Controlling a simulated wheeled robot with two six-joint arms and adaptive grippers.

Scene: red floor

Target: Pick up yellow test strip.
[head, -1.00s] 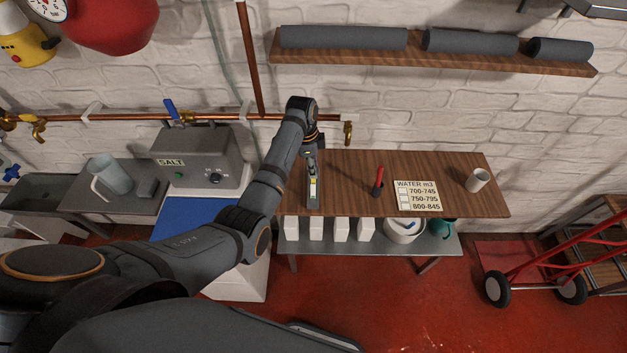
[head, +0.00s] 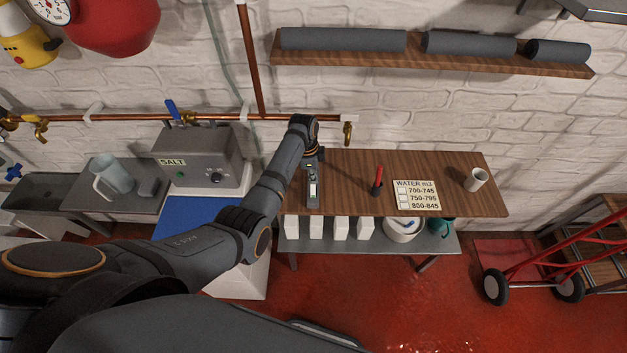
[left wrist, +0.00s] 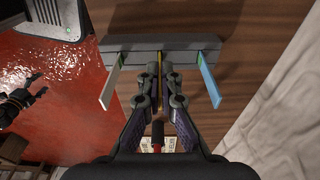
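A grey strip holder (left wrist: 130,56) lies on the wooden table top and shows as a bar in the left wrist view. The yellow test strip (left wrist: 160,60) stands in the middle of it, seen nearly edge-on. A green-tipped white strip (left wrist: 111,86) is to its left and a blue strip (left wrist: 209,83) to its right. My left gripper (left wrist: 160,75) is at the yellow strip, one finger on each side. The fingers are close together; whether they touch it is unclear. In the head view my left gripper (head: 312,180) is over the holder (head: 313,201). My right gripper is not in view.
On the wooden table (head: 345,175) are a red pen in a dark stand (head: 377,182), a WATER sign (head: 416,195) and a cup (head: 476,180). A SALT machine (head: 200,158) stands to the left. White containers (head: 341,228) and a bucket fill the lower shelf.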

